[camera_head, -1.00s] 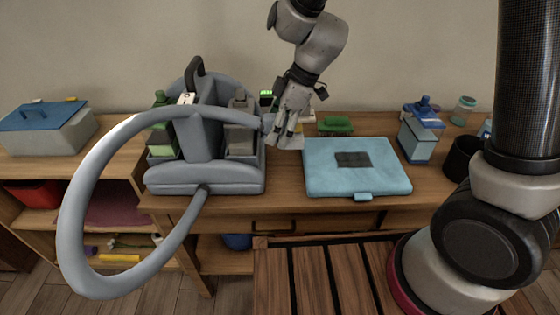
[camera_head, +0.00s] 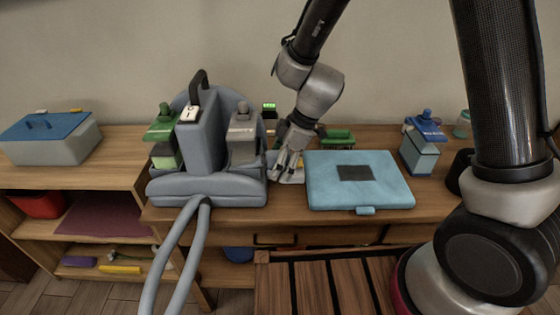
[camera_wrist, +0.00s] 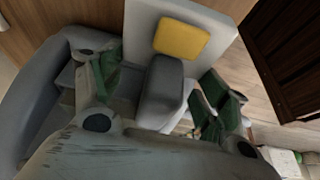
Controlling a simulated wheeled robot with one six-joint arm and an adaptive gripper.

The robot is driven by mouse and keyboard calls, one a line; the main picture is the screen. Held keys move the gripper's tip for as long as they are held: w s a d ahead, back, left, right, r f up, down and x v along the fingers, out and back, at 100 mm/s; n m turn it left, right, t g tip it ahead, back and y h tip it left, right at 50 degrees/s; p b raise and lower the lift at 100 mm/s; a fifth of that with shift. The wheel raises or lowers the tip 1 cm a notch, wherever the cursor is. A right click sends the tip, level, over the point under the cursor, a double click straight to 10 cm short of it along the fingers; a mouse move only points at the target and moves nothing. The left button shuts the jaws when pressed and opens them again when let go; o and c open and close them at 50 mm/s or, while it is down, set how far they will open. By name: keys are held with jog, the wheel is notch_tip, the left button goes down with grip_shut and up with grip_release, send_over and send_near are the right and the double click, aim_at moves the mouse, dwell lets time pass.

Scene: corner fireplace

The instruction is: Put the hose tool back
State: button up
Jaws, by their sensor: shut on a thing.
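My gripper (camera_head: 284,172) is low at the right side of the grey hose machine (camera_head: 165,190), just above the table. In the wrist view its green finger pads (camera_wrist: 160,95) are shut on a dark grey block (camera_wrist: 165,85), which looks like the hose tool; the fingers hide most of it in the head view. The grey hose (camera_head: 172,258) hangs in two strands from the machine's front and leaves the picture at the bottom. Its link to the tool is hidden. The machine's grey body also fills the left of the wrist view (camera_wrist: 30,105).
A blue-capped bottle (camera_head: 420,155) stands farther right. A blue-lidded box (camera_head: 75,150) sits far left.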

jog(key=shift+f, duration=0.25)
jog(key=o, duration=0.9)
